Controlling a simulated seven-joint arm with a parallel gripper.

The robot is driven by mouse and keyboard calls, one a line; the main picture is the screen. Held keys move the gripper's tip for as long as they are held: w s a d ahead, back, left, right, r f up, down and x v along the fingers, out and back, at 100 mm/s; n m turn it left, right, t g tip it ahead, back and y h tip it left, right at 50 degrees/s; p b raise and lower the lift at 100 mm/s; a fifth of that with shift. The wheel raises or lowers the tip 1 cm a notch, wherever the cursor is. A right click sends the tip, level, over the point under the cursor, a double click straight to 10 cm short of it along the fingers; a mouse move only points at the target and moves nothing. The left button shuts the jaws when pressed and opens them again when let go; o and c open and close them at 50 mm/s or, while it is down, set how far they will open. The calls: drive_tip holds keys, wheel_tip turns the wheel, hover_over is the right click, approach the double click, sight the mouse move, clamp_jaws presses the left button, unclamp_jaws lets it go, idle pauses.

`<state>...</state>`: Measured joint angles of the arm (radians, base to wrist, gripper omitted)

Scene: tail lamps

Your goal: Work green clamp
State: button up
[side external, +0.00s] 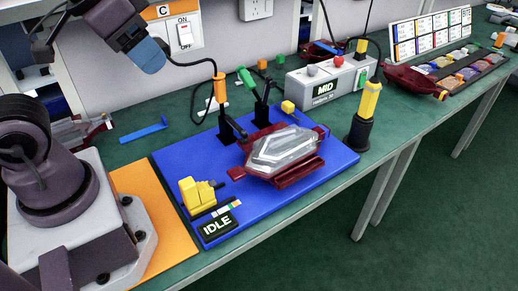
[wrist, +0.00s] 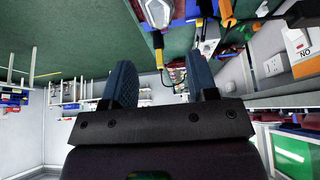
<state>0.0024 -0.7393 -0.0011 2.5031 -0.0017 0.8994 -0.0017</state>
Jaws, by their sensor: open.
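The green clamp (side external: 246,79) has a green handle raised at a slant on a black body, at the back of the blue fixture board (side external: 175,160). A similar clamp with an orange handle (side external: 219,88) stands upright to its left. A clear-and-red tail lamp (side external: 283,151) lies in a dark red holder on the board, in front of the clamps. My gripper (side external: 148,55) is above and to the left of the green clamp, well apart from it. In the wrist view my gripper (wrist: 162,80) shows two blue fingers apart with nothing between them. I cannot make out the green clamp there.
A yellow block (side external: 197,192) and an IDLE display (side external: 216,227) sit at the board's front left. A yellow-topped black post (side external: 364,115) stands at its right. A grey control box (side external: 325,82) is behind. A blue bar (side external: 143,133) lies left of the clamps.

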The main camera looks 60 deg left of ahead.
drive_tip(key=m+g+y, duration=0.5)
drive_tip(key=m, duration=1.3)
approach(247, 75)
drive_tip(key=x, duration=1)
drive_tip(key=shift+a+f, duration=0.15)
drive_tip(key=shift+a, duration=0.05)
